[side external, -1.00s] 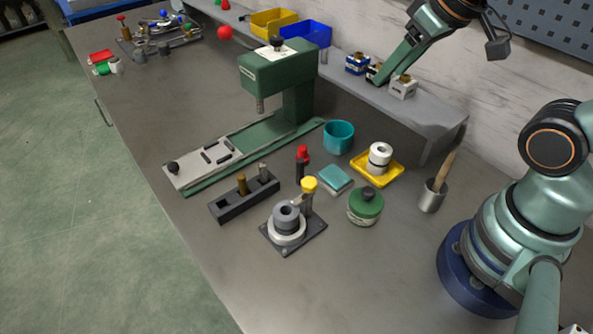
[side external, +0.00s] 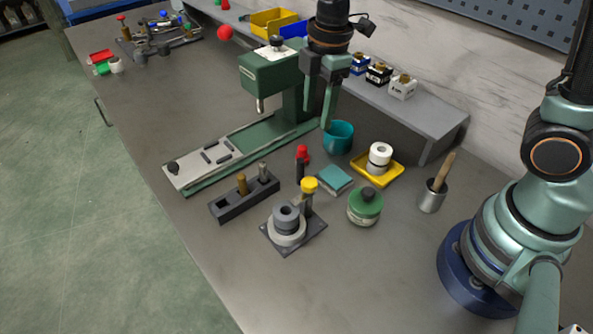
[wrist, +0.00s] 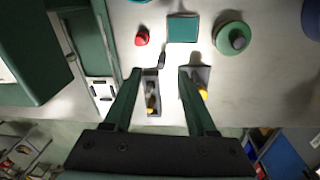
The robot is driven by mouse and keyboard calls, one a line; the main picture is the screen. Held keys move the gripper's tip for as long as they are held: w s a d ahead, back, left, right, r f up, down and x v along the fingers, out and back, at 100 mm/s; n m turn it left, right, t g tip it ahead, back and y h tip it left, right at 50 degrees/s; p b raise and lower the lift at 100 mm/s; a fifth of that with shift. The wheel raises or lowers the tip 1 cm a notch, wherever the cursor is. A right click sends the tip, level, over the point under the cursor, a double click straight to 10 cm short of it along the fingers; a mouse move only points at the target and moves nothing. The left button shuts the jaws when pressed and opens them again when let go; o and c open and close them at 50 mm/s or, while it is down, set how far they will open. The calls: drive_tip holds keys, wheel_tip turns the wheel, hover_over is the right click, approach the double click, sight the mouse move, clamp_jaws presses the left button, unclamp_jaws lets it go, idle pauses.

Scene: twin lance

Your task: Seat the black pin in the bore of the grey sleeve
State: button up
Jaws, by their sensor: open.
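The black pin (side external: 300,172) appears to stand upright on the bench beside a red-topped piece, between the slotted block and the teal pad. In the wrist view a small dark shape (wrist: 161,60), likely this pin, shows between my fingers near their tips. The grey sleeve (side external: 287,217) stands upright on a dark square plate, its bore facing up, next to a yellow-knobbed post. The sleeve is mostly hidden by a finger in the wrist view. My gripper (side external: 316,125) points down, open and empty, above the bench beside the green press.
The green press (side external: 270,72) stands close left of my gripper. A teal cup (side external: 338,137) is just below it. A slotted block (side external: 245,197) with brass and steel pins, a teal pad (side external: 335,180), a green jar (side external: 365,206) and a yellow tray (side external: 393,173) surround the sleeve.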

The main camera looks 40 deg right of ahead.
sight(300, 173)
drive_tip(key=f+n, duration=0.1)
drive_tip(key=a+f+n, duration=0.1)
drive_tip(key=f, duration=0.1)
drive_tip(key=w+a+f+n+g, duration=0.1)
drive_tip(key=shift+a+f+n, duration=0.2)
drive_tip(key=shift+a+n, duration=0.05)
drive_tip(key=shift+n, duration=0.15)
wheel_tip(300, 173, down, 6)
drive_tip(key=shift+a+f, duration=0.15)
drive_tip(key=shift+f, duration=1.3)
drive_tip(key=shift+a+f, duration=0.1)
drive_tip(key=shift+f, duration=1.3)
drive_tip(key=shift+w, duration=0.1)
clamp_jaws()
